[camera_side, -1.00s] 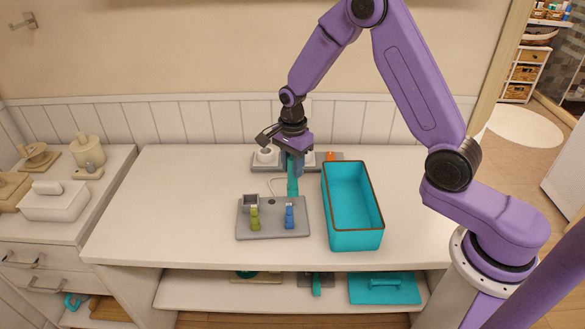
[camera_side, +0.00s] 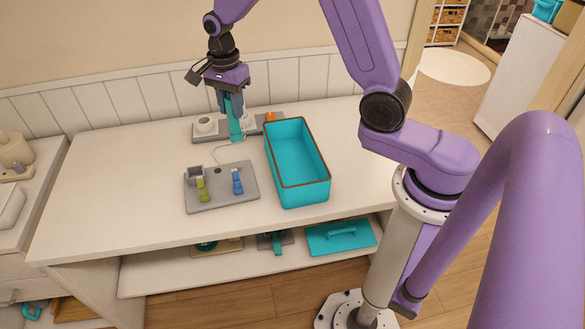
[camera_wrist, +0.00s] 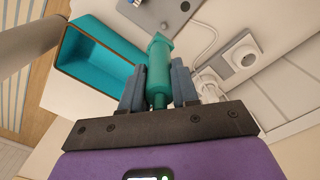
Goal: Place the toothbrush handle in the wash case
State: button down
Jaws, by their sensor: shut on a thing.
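My gripper (camera_side: 230,104) is shut on the teal toothbrush handle (camera_side: 234,125) and holds it upright, with its lower end close above the back of the table. In the wrist view the handle (camera_wrist: 158,62) sits between the two grey-blue fingers (camera_wrist: 157,90). The wash case (camera_side: 297,193) is an open teal box with a brown rim, right of the handle and nearer the front of the table. It looks empty. It also shows at the left of the wrist view (camera_wrist: 92,60). Whether the handle touches the table behind it is hard to tell.
A grey tray (camera_side: 221,199) with a green and a blue brush head stands left of the case. A grey strip (camera_side: 206,136) with a white round socket and an orange piece lies along the back. A white cord runs between them. The table's left side is clear.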

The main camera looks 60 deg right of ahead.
jog(key=s+d+n, duration=0.3)
jog(key=s+n, duration=0.1)
jog(key=s, duration=0.4)
jog(key=s+d+n, duration=0.3)
jog(key=s+n, duration=0.1)
jog(key=s, duration=0.4)
notch_tip(320, 180, down, 13)
jog(key=shift+a, duration=0.3)
jog(key=shift+s+f, duration=0.1)
jog(key=shift+f, duration=0.05)
jog(key=c, duration=0.8)
grip_release()
jog(key=shift+c, duration=0.2)
